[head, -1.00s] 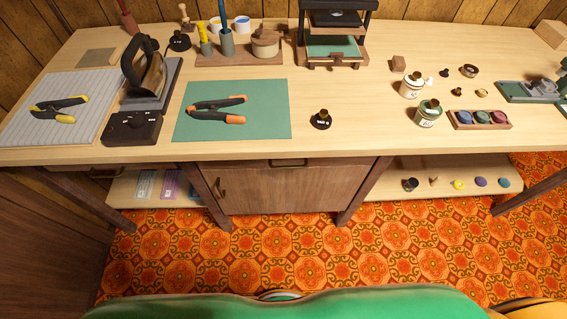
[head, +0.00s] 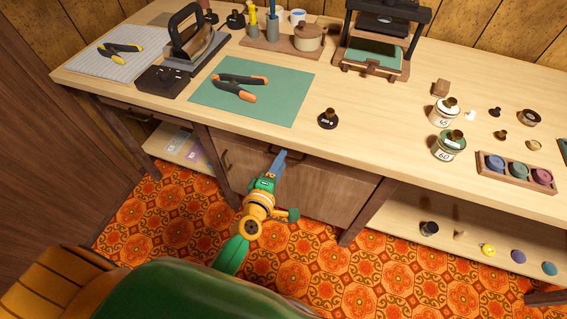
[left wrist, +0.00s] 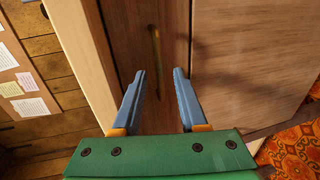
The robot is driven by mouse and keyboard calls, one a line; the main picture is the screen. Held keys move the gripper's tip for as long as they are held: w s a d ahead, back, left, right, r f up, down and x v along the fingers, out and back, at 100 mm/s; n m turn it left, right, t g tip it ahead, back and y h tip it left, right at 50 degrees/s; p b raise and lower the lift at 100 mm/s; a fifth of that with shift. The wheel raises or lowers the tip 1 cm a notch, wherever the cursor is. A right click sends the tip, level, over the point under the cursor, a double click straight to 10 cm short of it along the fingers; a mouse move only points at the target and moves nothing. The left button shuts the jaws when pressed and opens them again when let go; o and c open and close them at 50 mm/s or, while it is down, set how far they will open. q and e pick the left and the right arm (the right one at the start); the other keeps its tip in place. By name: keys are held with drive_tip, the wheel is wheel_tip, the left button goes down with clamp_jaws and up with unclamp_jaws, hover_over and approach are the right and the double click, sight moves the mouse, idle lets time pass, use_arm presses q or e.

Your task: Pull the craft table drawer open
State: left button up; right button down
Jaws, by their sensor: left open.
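The craft table (head: 330,155) is pale wood with a dark drawer front under the top's front edge, above a brown cabinet door (head: 315,195). In the left wrist view, the drawer front (left wrist: 125,35) carries a slim brass bar handle (left wrist: 154,45). The drawer looks closed. My left gripper (head: 283,154) is at the drawer front in the head view, its blue fingers partly covering the handle area. In the left wrist view, my left gripper (left wrist: 160,72) is open, with the handle's lower end showing between its fingers. I cannot tell whether they touch it. My right gripper is not in view.
A green mat (head: 275,105) with pliers-like clamps, a small dark bottle (head: 328,118) and two jars (head: 447,145) stand on the table above. The patterned floor in front is clear.

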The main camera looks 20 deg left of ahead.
use_arm(q)
drive_tip(key=shift+w+d, duration=0.15)
drive_tip(key=shift+w, duration=0.15)
clamp_jaws()
drive_tip(key=shift+s, duration=0.1)
idle(1.1)
